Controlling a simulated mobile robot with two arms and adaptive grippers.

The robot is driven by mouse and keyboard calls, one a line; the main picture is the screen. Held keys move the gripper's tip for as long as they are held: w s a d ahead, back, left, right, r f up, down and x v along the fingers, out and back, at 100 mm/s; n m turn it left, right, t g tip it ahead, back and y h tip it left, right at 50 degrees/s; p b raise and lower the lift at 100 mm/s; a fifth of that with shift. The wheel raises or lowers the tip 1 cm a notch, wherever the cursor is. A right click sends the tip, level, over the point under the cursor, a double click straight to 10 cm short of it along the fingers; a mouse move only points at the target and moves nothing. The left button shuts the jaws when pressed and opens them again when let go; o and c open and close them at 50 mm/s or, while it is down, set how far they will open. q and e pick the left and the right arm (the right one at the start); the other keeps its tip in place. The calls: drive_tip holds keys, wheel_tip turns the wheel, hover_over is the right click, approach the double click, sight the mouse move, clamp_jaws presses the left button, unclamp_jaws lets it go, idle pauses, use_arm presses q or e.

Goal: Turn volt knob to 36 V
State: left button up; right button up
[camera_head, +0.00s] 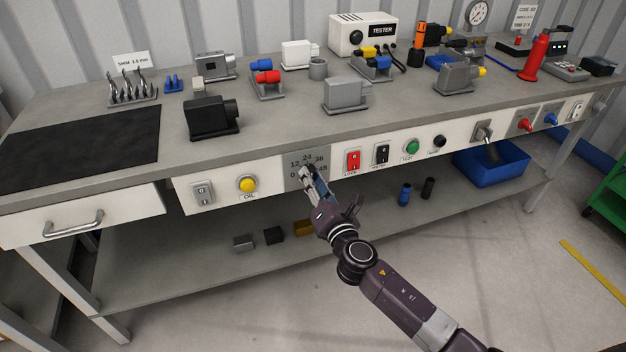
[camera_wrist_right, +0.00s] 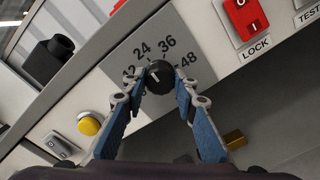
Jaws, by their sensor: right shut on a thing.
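The volt knob (camera_wrist_right: 160,77) is a small dark round knob on a grey dial plate (camera_wrist_right: 186,25). Around it are the marks 12, 24, 36 and 48; the low end of the scale is partly covered by a finger. A small pale mark shows on the knob's face, towards its left side; which number it points to is hard to tell. My right gripper (camera_wrist_right: 160,85) is shut on the knob, one blue-padded finger on each side. In the head view my right gripper (camera_head: 308,175) reaches the dial plate (camera_head: 292,183) and hides the knob. My left gripper is out of view.
A yellow OIL button (camera_head: 247,184) is left of the dial, and a red LOCK switch (camera_head: 352,161) is close on its right. Further right are a black switch (camera_head: 382,154) and a green button (camera_head: 412,147). A lower shelf (camera_head: 200,275) runs beneath.

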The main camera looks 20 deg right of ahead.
drive_tip(key=shift+m, duration=0.3)
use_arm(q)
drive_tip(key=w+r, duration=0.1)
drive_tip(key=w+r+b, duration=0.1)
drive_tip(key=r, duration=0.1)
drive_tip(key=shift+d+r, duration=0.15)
use_arm(e)
drive_tip(key=m, duration=0.8)
drive_tip(key=shift+f+m, duration=0.1)
drive_tip(key=shift+m, duration=0.2)
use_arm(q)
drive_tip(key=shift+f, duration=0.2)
use_arm(e)
drive_tip(key=shift+m, duration=0.3)
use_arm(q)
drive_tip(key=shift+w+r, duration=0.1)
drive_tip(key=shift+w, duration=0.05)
use_arm(e)
drive_tip(key=o, duration=1.2)
drive_tip(key=shift+c, duration=0.2)
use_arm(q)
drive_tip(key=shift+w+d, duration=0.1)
use_arm(e)
drive_tip(key=shift+s, duration=0.1)
